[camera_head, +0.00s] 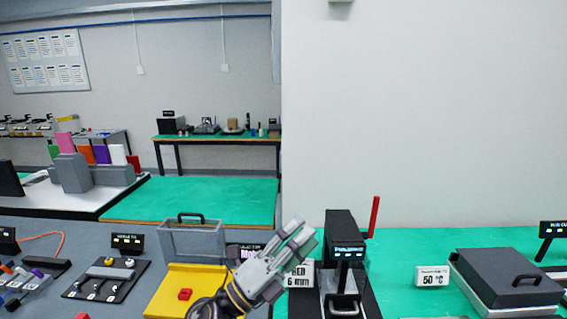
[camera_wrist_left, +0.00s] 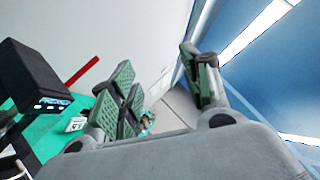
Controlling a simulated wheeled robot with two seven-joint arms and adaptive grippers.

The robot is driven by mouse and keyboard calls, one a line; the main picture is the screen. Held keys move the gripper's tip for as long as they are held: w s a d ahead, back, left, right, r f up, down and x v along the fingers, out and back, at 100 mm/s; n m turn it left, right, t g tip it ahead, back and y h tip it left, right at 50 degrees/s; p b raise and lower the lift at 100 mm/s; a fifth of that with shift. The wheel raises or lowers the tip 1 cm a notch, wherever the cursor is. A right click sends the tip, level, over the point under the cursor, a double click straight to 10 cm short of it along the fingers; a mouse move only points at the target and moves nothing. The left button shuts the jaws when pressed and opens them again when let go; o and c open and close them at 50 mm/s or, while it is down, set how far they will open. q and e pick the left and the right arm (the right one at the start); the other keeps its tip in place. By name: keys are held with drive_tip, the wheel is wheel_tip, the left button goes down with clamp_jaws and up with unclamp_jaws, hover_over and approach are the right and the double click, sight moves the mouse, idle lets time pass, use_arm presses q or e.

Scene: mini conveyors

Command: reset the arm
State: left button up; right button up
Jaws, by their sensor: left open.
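My left gripper (camera_head: 301,238) is raised in the head view, in front of the bench and just left of a black press-like machine (camera_head: 345,255) with a red lever. Its fingers point up and to the right. In the left wrist view the gripper (camera_wrist_left: 160,90) shows its green-padded fingers spread apart with nothing between them. The black machine also shows in the left wrist view (camera_wrist_left: 32,78), at the left edge. My right gripper is in neither view.
A yellow plate (camera_head: 190,283) and a grey clear-sided box (camera_head: 192,240) stand left of the gripper. A black board with knobs (camera_head: 106,278) lies further left. A dark lidded box (camera_head: 510,276) stands at the right. The green surface (camera_head: 200,200) behind is clear.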

use_arm(q)
drive_tip(key=w+a+f+n+t+y, duration=0.3)
drive_tip(key=a+n+y, duration=0.4)
drive_tip(key=n, duration=0.2)
drive_tip(key=w+a+f+n+t+y, duration=0.4)
drive_tip(key=a+n+y, duration=0.25)
drive_tip(key=n, duration=0.25)
drive_tip(key=s+a+f+n+g+y, duration=0.2)
drive_tip(key=a+f+n+g+y, duration=0.25)
drive_tip(key=f, duration=0.35)
drive_tip(key=s+a+f+n+g+y, duration=0.25)
drive_tip(key=a+f+n, duration=0.2)
drive_tip(key=f, duration=0.35)
drive_tip(key=s+a+f+n+g, duration=0.35)
drive_tip(key=s+f+g, duration=0.65)
drive_tip(key=s+f, duration=0.65)
drive_tip(key=s+f+g, duration=0.1)
drive_tip(key=s+f, duration=0.1)
drive_tip(key=f, duration=1.4)
drive_tip(key=s+f, duration=0.2)
drive_tip(key=f, duration=1.3)
drive_tip(key=s+a+f, duration=0.2)
drive_tip(key=s+f, duration=0.8)
drive_tip(key=s, duration=0.1)
drive_tip(key=s+a+f+g, duration=0.1)
drive_tip(key=s+f, duration=0.9)
drive_tip(key=s, duration=0.1)
drive_tip(key=shift+a+h, duration=0.35)
drive_tip(key=shift+s, duration=0.1)
